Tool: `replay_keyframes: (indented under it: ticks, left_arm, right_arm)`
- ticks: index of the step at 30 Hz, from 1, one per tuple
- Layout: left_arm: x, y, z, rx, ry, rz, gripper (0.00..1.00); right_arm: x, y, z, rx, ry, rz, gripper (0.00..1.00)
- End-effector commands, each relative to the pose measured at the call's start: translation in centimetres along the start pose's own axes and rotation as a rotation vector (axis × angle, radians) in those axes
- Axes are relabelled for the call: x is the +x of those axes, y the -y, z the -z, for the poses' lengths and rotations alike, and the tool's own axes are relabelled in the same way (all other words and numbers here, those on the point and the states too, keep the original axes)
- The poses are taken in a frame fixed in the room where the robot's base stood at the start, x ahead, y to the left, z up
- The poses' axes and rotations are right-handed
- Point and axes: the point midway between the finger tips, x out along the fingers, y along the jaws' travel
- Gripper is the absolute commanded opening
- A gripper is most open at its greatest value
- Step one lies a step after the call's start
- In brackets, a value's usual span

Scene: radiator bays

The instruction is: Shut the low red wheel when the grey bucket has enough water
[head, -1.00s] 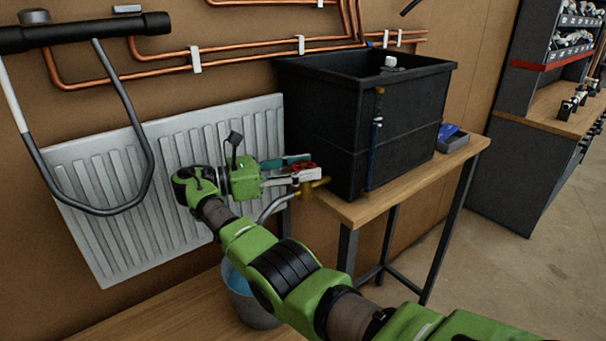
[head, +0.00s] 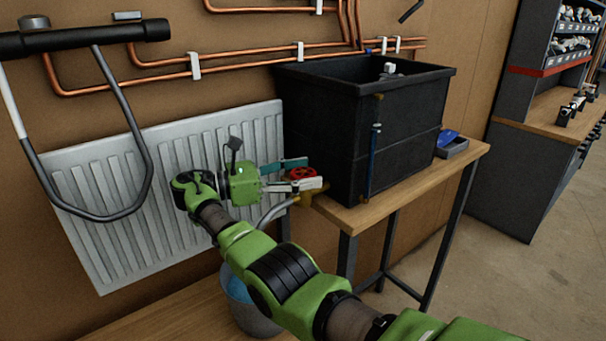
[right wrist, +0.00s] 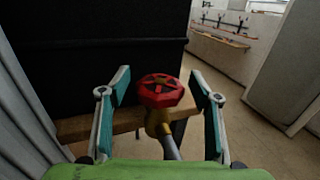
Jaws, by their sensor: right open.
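The low red wheel (head: 302,173) sits on a brass tap at the lower left of the black tank (head: 340,130). My right gripper (head: 305,174) is open with its fingers on either side of the wheel. In the right wrist view the red wheel (right wrist: 160,90) stands between the two teal-padded fingers, with a gap on each side. The grey bucket (head: 258,318) stands below on the wooden bench, partly hidden by my right arm. Blue water (head: 237,288) shows inside it; its level is hard to tell. A grey spout (head: 276,210) runs down from the tap. My left gripper is not in view.
A white radiator (head: 110,210) hangs behind my right arm. The tank stands on a wooden-topped table (head: 400,185). A blue sight tube (head: 374,160) runs up the tank front. A small tray (head: 453,148) lies right of the tank. Copper pipes (head: 250,52) cross the wall.

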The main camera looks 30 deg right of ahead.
Motion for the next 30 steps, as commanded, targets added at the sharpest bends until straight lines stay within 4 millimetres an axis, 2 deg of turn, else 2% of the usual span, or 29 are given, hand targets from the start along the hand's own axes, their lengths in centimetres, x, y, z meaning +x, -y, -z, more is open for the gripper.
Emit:
replay_keyframes:
  ticks: [15, 21, 30]
  left_arm:
    - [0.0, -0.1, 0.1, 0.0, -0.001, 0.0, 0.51]
    - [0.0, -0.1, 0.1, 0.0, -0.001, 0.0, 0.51]
    - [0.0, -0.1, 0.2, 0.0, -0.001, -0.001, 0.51]
  right_arm:
    - [0.1, -0.1, -8.6, 0.004, -0.001, 0.001, 0.58]
    - [0.1, 0.0, -9.7, 0.001, -0.001, 0.001, 0.58]
    - [0.1, 0.0, -9.8, 0.001, -0.001, 0.001, 0.58]
